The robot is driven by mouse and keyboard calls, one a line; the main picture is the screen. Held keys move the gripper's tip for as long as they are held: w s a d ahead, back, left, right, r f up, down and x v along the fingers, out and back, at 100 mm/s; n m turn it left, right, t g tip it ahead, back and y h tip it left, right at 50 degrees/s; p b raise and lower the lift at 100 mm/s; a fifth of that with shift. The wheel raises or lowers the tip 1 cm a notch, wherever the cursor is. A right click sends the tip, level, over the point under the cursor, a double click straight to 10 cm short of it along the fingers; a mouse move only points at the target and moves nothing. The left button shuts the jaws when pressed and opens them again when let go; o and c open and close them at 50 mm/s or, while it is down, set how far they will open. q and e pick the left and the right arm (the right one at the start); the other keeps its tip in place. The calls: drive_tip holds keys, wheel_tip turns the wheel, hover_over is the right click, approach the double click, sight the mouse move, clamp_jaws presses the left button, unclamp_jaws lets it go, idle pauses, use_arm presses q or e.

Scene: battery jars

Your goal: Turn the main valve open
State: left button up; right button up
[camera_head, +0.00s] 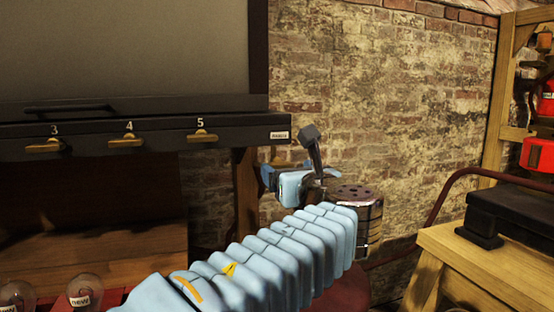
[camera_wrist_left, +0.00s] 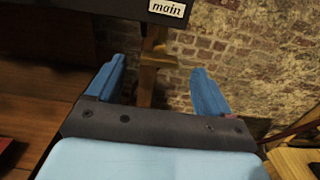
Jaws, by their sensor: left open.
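A black rail (camera_head: 150,135) carries brass valve handles marked 3, 4 and 5, with a white "main" label (camera_head: 279,135) at its right end. The label also shows at the top of the left wrist view (camera_wrist_left: 167,8). Below it is a brass-coloured piece (camera_wrist_left: 158,60), apparently the main valve handle; it blends with the wooden post behind, so its turn position is unclear. My left gripper (camera_head: 284,168) is just below the rail's right end. Its blue fingers (camera_wrist_left: 158,68) are open and empty, with the brass-coloured piece appearing between them. My right gripper is not in view.
Glass bulbs (camera_head: 85,290) stand at the lower left. A wooden post (camera_head: 246,190) is beside my left gripper. A wooden bench (camera_head: 470,260) with a black case (camera_head: 515,215) stands at the right. A brick wall (camera_head: 400,110) is behind.

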sight(282, 166)
use_arm(q)
drive_tip(key=p+x, duration=0.1)
drive_tip(key=x, duration=0.6)
drive_tip(key=shift+w, duration=0.2)
drive_tip(key=shift+f, duration=0.1)
drive_tip(key=c, duration=1)
drive_tip(key=shift+c, duration=0.2)
